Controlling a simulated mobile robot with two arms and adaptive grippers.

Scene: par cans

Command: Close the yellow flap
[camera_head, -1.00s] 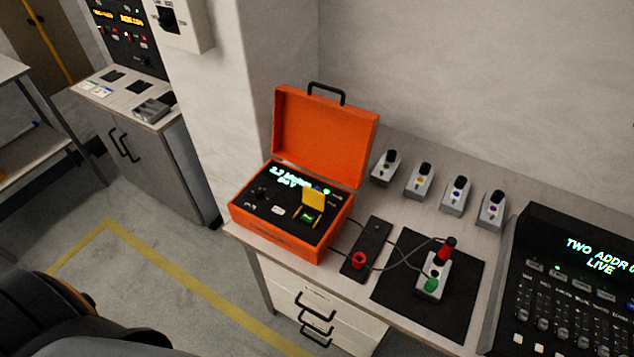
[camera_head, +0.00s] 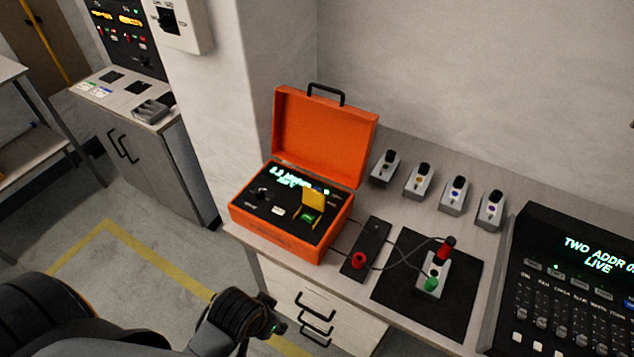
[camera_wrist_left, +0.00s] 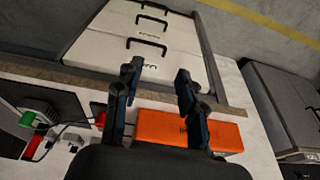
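The yellow flap (camera_head: 314,197) stands raised on the black panel of the orange case (camera_head: 280,238). A small green-lit part (camera_head: 308,217) shows uncovered just in front of the flap. The case lid (camera_head: 325,135) is open and upright. My left gripper is low at the bottom of the head view (camera_head: 277,326), in front of the bench drawers and well below the case. In the left wrist view it is open and empty (camera_wrist_left: 158,83), its fingers apart, with the orange case (camera_wrist_left: 215,134) beyond them. The flap cannot be made out there. My right gripper is not in view.
Right of the case are a black strip with a red plug (camera_head: 359,260), a black mat (camera_head: 452,317) with a wired grey device, and a console (camera_head: 590,270). Several grey devices line the back. Drawer handles (camera_head: 316,305) stick out below the bench edge.

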